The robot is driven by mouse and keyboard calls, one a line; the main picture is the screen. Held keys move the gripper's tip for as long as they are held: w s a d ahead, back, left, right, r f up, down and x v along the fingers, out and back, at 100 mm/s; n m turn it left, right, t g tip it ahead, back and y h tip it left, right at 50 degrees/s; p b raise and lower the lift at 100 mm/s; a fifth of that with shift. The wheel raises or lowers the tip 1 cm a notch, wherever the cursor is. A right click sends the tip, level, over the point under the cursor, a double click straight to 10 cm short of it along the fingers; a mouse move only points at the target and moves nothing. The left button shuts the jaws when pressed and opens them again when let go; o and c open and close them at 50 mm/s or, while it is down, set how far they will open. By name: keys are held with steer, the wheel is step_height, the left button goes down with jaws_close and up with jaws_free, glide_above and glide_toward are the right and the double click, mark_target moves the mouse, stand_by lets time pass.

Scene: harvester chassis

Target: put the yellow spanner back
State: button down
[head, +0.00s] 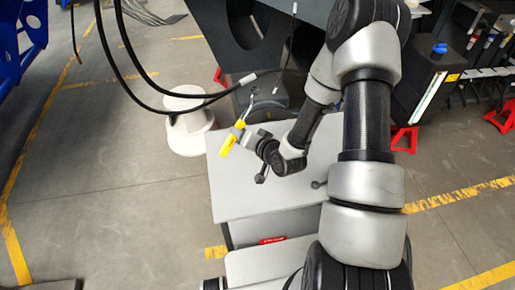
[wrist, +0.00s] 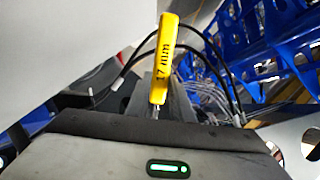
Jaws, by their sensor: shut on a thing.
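The yellow spanner (head: 228,145) is in my gripper (head: 238,133), held in the air over the left rear edge of the grey cabinet top. Its yellow handle slants down to the left in the head view. A thin grey part rises up and right from it towards the dark machine. In the wrist view the spanner's yellow handle (wrist: 163,62) points up and carries dark lettering. A short bit of metal shaft shows below it; the rest is hidden behind the gripper body.
The grey cabinet top (head: 270,195) is mostly clear below my arm. A red item (head: 272,240) lies in front of it. A white spool-like stand (head: 190,125) is at the left. Black cables (head: 150,80) hang close to the spanner. A dark machine stands behind.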

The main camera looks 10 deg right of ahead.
mark_target(231, 147)
steer(key=f+n+g, duration=0.1)
steer(key=a+f+n+g+y, duration=0.1)
steer(key=g, duration=0.1)
steer(key=a+f+n+g, duration=0.1)
steer(key=shift+w+a+n+g+y, duration=0.25)
steer(key=shift+w+n+g+y, duration=0.05)
steer(key=shift+w+n+y, duration=0.1)
steer(key=f+n+g, duration=0.1)
steer(key=s+n+g, duration=0.1)
steer(key=g, duration=0.1)
steer(key=shift+a+f+n+p, duration=0.3)
steer(key=shift+a+f+n, duration=0.05)
steer(key=shift+a+n, duration=0.05)
steer(key=n+g, duration=0.1)
steer(key=f+n+g, duration=0.1)
steer(key=shift+s+a+n, duration=0.15)
steer(key=shift+s+n, duration=0.05)
steer(key=shift+n, duration=0.1)
steer(key=s+d+n+g+h+p, duration=0.1)
steer(key=s+d+n+g+h, duration=0.1)
steer(key=d+n+h, duration=0.5)
steer(key=s+d+n, duration=0.1)
steer(key=d+n, duration=0.1)
steer(key=n, duration=0.3)
steer(key=shift+s+d+r+n+g+h+p, duration=0.25)
steer(key=shift+s+r+n+g+h+p, duration=0.05)
steer(key=shift+s+n+p, duration=0.1)
steer(key=shift+r, duration=0.1)
